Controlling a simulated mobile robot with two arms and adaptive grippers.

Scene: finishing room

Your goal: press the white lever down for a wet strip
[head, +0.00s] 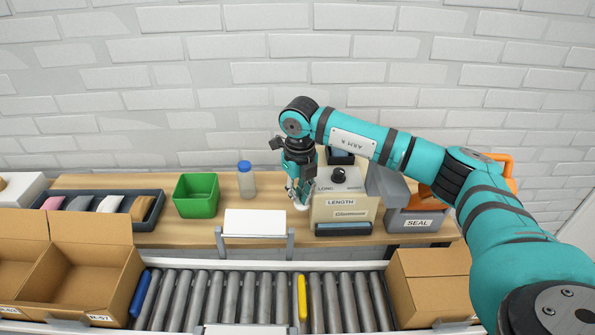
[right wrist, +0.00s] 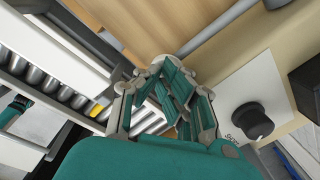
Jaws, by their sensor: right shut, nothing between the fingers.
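The tape dispenser (head: 345,209) is a beige box marked LENGTH, with a black knob (head: 338,174) on a white dial plate; the knob also shows in the right wrist view (right wrist: 252,121). A pale lever end (head: 301,206) shows at the box's left side, under my right gripper (head: 297,192). In the right wrist view a pale grey rod (right wrist: 222,24), seemingly the lever, runs just beyond the fingertips (right wrist: 172,68). My right gripper is shut and empty, pointing down; whether it touches the lever I cannot tell. My left gripper is not seen.
A green bin (head: 196,196), a blue-capped bottle (head: 246,181) and a dark tray (head: 148,207) stand left on the wooden bench. A grey SEAL bin (head: 410,220) is right of the dispenser. A roller conveyor (head: 230,297) with open cartons (head: 95,275) runs in front.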

